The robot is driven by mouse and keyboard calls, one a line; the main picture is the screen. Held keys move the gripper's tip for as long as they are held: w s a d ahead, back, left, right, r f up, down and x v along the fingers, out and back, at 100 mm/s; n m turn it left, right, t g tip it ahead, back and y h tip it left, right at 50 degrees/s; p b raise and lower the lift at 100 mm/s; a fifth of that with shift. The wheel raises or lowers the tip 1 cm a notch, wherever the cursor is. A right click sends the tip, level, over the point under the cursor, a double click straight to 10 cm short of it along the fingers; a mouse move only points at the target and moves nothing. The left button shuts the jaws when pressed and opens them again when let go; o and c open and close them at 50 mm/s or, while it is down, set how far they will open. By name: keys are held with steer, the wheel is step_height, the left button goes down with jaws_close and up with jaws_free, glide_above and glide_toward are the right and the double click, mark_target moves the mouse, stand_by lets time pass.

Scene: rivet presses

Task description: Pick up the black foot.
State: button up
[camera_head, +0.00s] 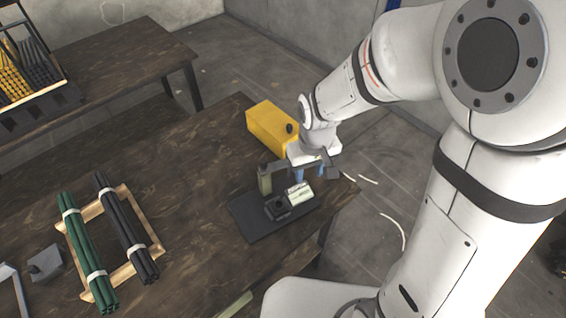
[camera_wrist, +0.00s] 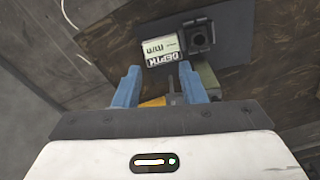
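A small black block with a round hole, which looks like the black foot, sits on a dark base plate (camera_head: 250,225) on the wooden table. It shows in the head view (camera_head: 277,208) and at the top of the wrist view (camera_wrist: 199,38). My gripper (camera_head: 308,174) is above the plate's far right side. In the wrist view, its blue fingers (camera_wrist: 160,68) are apart, with no object clearly held between them.
An olive-green post (camera_head: 265,180) with a dark arm stands on the plate close to my gripper. A yellow box (camera_head: 272,128) stands behind. Green rods (camera_head: 85,250) and black rods (camera_head: 125,230) lie on a wooden rack at left. The table between rack and plate is clear.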

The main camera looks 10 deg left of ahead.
steer(key=n+p, duration=0.2)
glide_above(278, 207)
step_height(278, 207, down, 6)
steer(key=shift+g, duration=0.4)
steer(key=shift+f+p, duration=0.4)
steer(key=shift+f, duration=3.4)
steer(key=shift+c, duration=0.3)
steer(key=c, duration=0.7)
steer(key=shift+c, duration=0.2)
steer(key=shift+r, duration=0.1)
step_height(278, 207, up, 10)
steer(key=b, duration=0.1)
steer(key=shift+s, duration=0.15)
